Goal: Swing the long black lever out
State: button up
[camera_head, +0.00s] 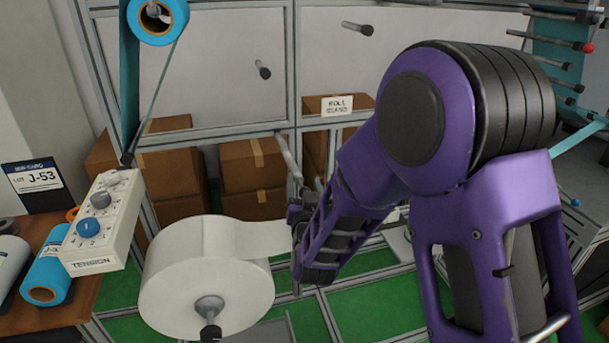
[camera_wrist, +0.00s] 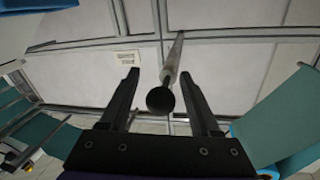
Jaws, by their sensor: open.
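My gripper (camera_wrist: 158,77) is open in the wrist view, its two dark fingers apart. A pale rod with a round black end (camera_wrist: 160,100) shows between the fingers, and its shaft runs back toward the light panel. I cannot tell whether the fingers touch it. In the head view a grey rod (camera_head: 286,157) runs from the frame down to the wrist end of my purple arm, which hides its tip and most of my gripper. No long all-black lever stands out clearly; I cannot tell whether this rod is the lever.
A large white roll (camera_head: 205,275) sits on a spindle at the lower left, its web running to my arm. A tension box (camera_head: 103,222) stands left of it. A blue roll (camera_head: 157,20) hangs above. Short pegs (camera_head: 263,70) stick out of the panels. A "roll stand" label (camera_head: 337,106) is behind.

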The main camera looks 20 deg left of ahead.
jog(key=shift+w, duration=0.15)
grip_shut()
dwell(0.4)
